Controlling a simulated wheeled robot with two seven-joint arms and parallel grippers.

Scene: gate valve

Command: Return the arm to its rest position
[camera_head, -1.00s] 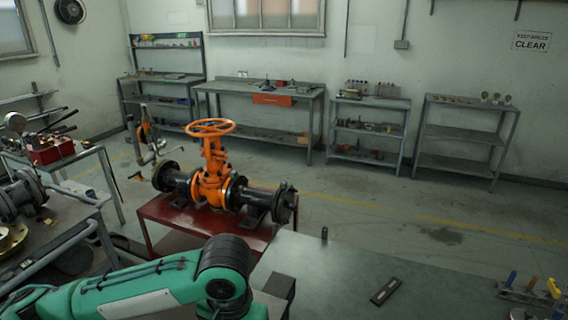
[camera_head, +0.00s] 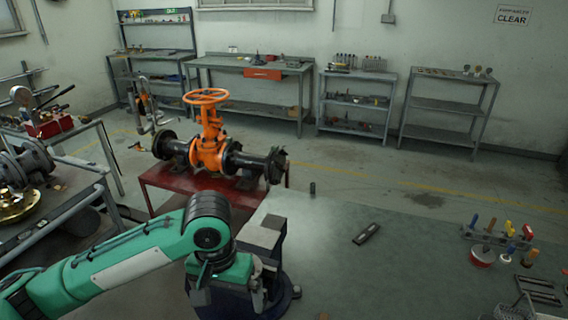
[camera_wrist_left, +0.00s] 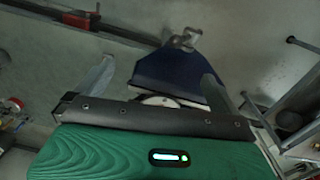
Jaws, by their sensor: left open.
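My green left arm (camera_head: 130,262) comes in from the lower left of the head view, bent at a dark joint, with its hand in front of the blue vise. In the left wrist view, my left gripper (camera_wrist_left: 158,69) is open, its two grey fingers wide apart. The blue vise (camera_wrist_left: 170,78) shows beyond and between them; I see nothing held. The orange gate valve (camera_head: 208,150), with its handwheel (camera_head: 206,97) on top and black pipe flanges, stands on a red table (camera_head: 165,183), well apart from my arm. My right gripper is out of view.
The vise (camera_head: 262,290) stands on the grey-green workbench (camera_head: 400,270). A dark flat tool (camera_head: 367,233) lies on it, and a rack of colored-handled tools (camera_head: 498,238) stands at right. A metal cart (camera_head: 70,215) with pipe parts is at left.

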